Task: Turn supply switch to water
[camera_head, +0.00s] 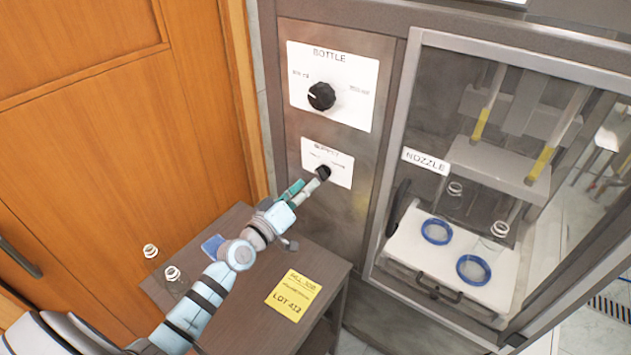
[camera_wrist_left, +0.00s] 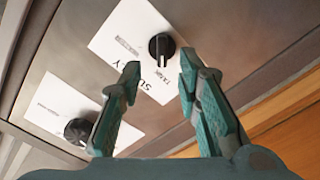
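The supply switch is a black round knob (camera_head: 323,172) on a white plate (camera_head: 341,176) marked SUPPLY, low on the grey machine panel. In the left wrist view the supply knob (camera_wrist_left: 161,46) shows a white pointer mark towards the fingers; the plate's small position words are too blurred to read. My left gripper (camera_head: 304,187) is at the supply knob in the head view. In the left wrist view its teal fingers (camera_wrist_left: 159,68) are apart, with the knob just beyond the gap between the tips; contact cannot be told. My right gripper is out of view.
A second black knob (camera_head: 321,96) sits above on the BOTTLE plate (camera_head: 350,74). A dark side table (camera_head: 232,222) bears a yellow LOT card (camera_head: 293,295) and clear bottles (camera_head: 172,273). The glazed nozzle cabinet (camera_head: 415,110) stands right, a wooden door (camera_head: 110,120) left.

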